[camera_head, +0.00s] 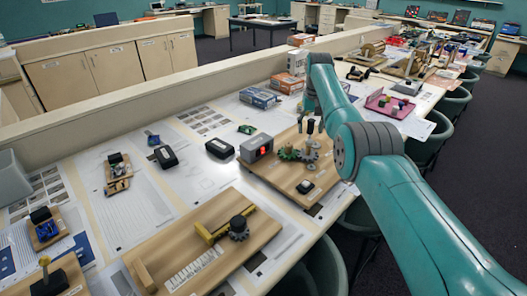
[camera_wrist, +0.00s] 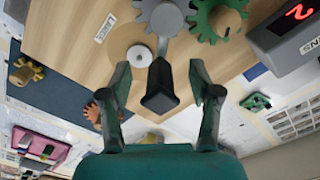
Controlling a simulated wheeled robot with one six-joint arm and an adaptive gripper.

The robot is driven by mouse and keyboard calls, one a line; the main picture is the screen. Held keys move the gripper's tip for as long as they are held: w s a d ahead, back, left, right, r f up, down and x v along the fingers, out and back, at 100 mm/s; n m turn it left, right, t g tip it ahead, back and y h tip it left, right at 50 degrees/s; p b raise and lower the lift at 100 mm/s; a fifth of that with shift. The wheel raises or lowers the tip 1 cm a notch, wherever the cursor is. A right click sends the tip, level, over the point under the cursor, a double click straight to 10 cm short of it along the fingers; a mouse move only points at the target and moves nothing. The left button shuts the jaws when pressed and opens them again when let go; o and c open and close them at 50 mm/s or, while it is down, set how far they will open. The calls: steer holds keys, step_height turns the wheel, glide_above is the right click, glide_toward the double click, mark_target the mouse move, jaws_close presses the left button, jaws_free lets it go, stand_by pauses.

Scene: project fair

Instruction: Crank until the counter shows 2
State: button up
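The counter is a grey box (camera_head: 257,148) on a wooden board (camera_head: 276,170). Its lit red digit is too small to read in the head view. In the wrist view the counter (camera_wrist: 287,42) shows a tilted digit that looks like a 2. Beside it are a green gear (camera_wrist: 218,20) and a grey gear (camera_wrist: 163,18). A crank arm runs from the grey gear to a black handle (camera_wrist: 160,90). My gripper (camera_wrist: 160,82) is open, with one finger on each side of the handle and visible gaps.
Another wooden board (camera_head: 180,255) with a dark gear lies nearer on the white table. Black boxes (camera_head: 219,148) and blue-and-white boxes (camera_head: 258,97) stand around the counter board. A pink tray (camera_head: 390,105) is at right. Chairs line the table's right edge.

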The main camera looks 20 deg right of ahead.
steer(key=shift+r, duration=4)
